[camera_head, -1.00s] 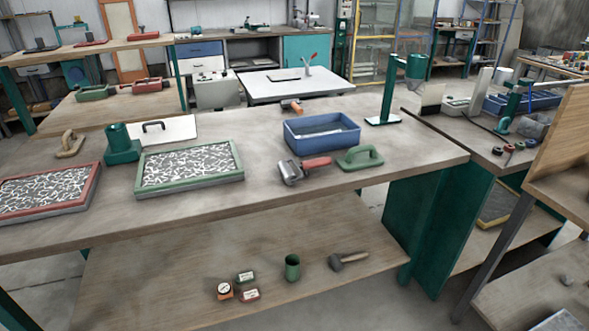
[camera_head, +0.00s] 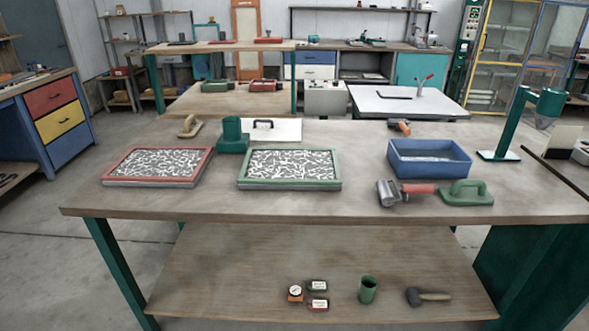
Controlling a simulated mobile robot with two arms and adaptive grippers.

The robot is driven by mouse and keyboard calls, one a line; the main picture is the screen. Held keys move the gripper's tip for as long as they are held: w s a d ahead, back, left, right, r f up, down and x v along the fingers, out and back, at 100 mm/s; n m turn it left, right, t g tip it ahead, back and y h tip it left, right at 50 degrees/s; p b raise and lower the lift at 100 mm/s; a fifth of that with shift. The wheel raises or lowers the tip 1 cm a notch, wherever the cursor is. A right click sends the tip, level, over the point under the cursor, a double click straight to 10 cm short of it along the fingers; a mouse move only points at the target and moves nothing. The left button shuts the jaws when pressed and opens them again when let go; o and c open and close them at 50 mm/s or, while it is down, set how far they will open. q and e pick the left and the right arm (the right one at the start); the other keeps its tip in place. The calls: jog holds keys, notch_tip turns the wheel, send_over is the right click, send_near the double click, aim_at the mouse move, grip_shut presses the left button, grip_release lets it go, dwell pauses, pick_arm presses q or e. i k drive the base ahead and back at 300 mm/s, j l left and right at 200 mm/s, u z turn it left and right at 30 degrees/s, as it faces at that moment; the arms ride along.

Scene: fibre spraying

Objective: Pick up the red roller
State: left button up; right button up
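A roller with a red handle and a grey metal drum (camera_head: 392,192) lies on the wooden workbench (camera_head: 330,207), near its front edge on the right side. Its red handle points right, towards a green hand float (camera_head: 467,192). A blue tray (camera_head: 430,159) stands just behind the roller. Neither of my grippers shows in this view.
Red-framed (camera_head: 158,166) and green-framed (camera_head: 290,168) fibre panels lie left of the roller. A green stand (camera_head: 525,122) rises at right. The lower shelf holds a green cup (camera_head: 368,289) and a mallet (camera_head: 428,296). Open floor lies at left (camera_head: 60,230).

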aim_at(406, 189)
jog(key=i+l+u, duration=0.2)
jog(key=l, duration=0.4)
jog(key=l+u, duration=0.25)
jog(key=l, duration=0.35)
jog(key=i+l+u, duration=0.2)
jog(key=l, duration=0.45)
jog(key=k+j, duration=0.05)
jog(key=k, duration=0.05)
